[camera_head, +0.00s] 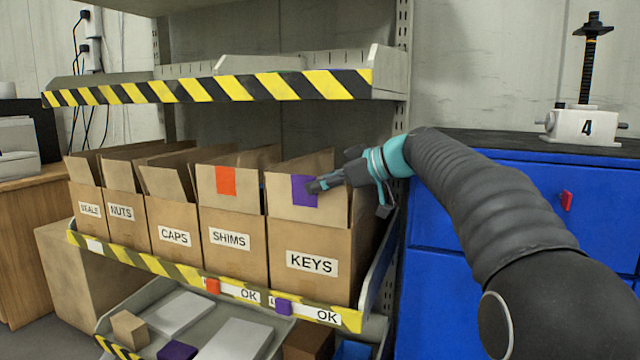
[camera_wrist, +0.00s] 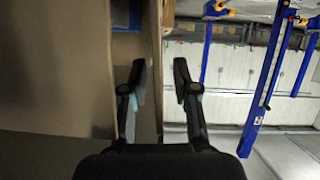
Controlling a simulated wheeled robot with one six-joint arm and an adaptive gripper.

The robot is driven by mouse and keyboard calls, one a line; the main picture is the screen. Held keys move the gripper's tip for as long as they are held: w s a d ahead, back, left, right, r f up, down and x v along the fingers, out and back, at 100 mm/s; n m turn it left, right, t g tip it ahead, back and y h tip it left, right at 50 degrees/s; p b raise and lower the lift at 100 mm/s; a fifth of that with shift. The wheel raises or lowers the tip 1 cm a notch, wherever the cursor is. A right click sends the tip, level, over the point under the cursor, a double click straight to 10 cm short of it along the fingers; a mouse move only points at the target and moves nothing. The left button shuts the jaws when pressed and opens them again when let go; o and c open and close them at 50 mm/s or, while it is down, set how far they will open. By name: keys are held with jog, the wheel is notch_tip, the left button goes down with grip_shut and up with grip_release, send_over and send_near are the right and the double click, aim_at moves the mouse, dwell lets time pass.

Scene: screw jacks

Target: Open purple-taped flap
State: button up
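The KEYS box (camera_head: 312,240) is an open cardboard box at the right end of the shelf row in the head view. Its front flap (camera_head: 278,197) stands up and carries purple tape (camera_head: 301,190). My gripper (camera_head: 315,186) reaches in from the right, its fingertips overlapping the right edge of the tape. In the wrist view my gripper (camera_wrist: 160,72) has its two fingers apart, with a tan cardboard strip (camera_wrist: 150,100) showing behind the gap. I cannot tell whether the flap lies between the fingers or whether they touch it.
The SHIMS box (camera_head: 232,245), with orange tape, stands just left; CAPS, NUTS and SEALS boxes follow. A striped upper shelf (camera_head: 210,88) is above. A blue cabinet (camera_head: 430,290) with a screw jack (camera_head: 583,125) stands right.

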jog(key=shift+a, duration=0.1)
grip_shut()
jog(key=shift+f+b, duration=0.1)
jog(key=shift+b, duration=0.2)
